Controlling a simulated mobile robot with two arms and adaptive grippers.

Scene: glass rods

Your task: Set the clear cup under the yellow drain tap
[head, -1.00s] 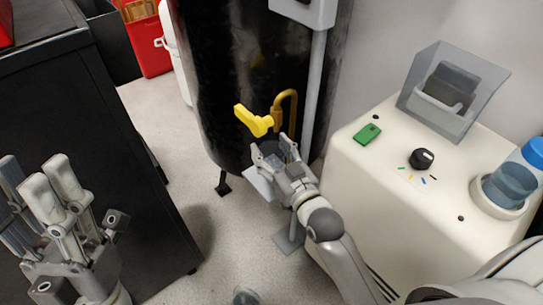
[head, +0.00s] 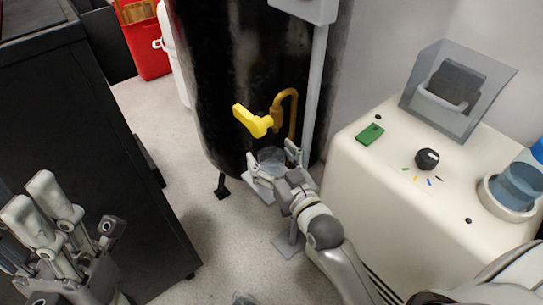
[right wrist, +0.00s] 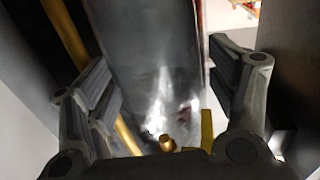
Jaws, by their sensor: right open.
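In the right wrist view the fingers of my right gripper (right wrist: 165,95) are wide apart, and the cup is hard to make out there. My left gripper (head: 48,215) is at the lower left, above the black cabinet side, and its opening is unclear.
The black tank (head: 235,75) stands behind the tap, with a brass pipe (head: 293,110) and a grey post beside it. A cream machine (head: 385,185) stands close on the right. A black cabinet (head: 95,150) is on the left, with open floor (head: 190,240) between.

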